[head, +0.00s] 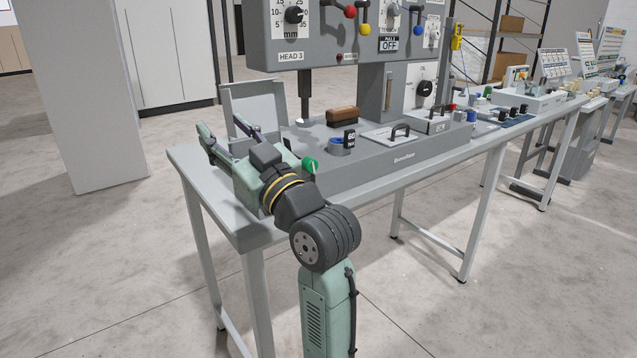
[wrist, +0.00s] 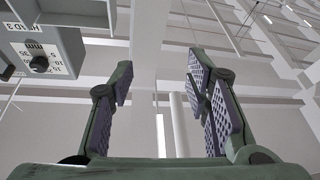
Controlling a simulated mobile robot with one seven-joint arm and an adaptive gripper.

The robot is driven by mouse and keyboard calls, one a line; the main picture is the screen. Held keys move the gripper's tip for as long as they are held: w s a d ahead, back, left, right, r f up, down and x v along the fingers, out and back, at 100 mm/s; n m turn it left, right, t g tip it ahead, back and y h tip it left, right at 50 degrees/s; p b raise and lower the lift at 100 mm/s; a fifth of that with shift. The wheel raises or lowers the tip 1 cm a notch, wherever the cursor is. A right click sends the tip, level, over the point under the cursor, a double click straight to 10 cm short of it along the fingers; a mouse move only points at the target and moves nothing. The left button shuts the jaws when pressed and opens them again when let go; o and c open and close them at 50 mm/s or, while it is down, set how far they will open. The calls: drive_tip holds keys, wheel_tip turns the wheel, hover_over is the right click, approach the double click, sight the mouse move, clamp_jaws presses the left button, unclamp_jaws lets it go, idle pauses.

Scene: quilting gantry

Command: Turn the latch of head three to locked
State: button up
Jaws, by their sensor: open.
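The head three panel (head: 335,52), labelled HEAD 3, stands above the grey machine base at the back of the table. A green round knob (head: 309,165) with a light mark sits at the base's front left, just right of my wrist; I cannot tell whether it is the latch or how it is set. My gripper (head: 222,128) is left of the machine, over the table's left end, with its fingers apart and nothing between them. In the wrist view my gripper (wrist: 160,72) points up toward the ceiling, and the head three panel (wrist: 45,48) is at upper left.
A grey open-fronted box (head: 254,102) stands close behind my gripper. The table's left corner (head: 185,156) is bare.

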sight(313, 166)
drive_tip(key=d+f+m+g+h+b, duration=0.15)
drive_tip(key=d+f, duration=0.35)
drive_tip(key=d, duration=0.5)
drive_tip(key=d+f+h, duration=0.3)
drive_tip(key=d+f, duration=0.2)
drive_tip(key=d, duration=0.6)
drive_tip(key=x, duration=0.3)
drive_tip(key=p+x, duration=0.1)
drive_tip(key=x, duration=0.7)
drive_tip(key=shift+w+f+p, duration=0.25)
drive_tip(key=shift+p, duration=0.15)
clamp_jaws()
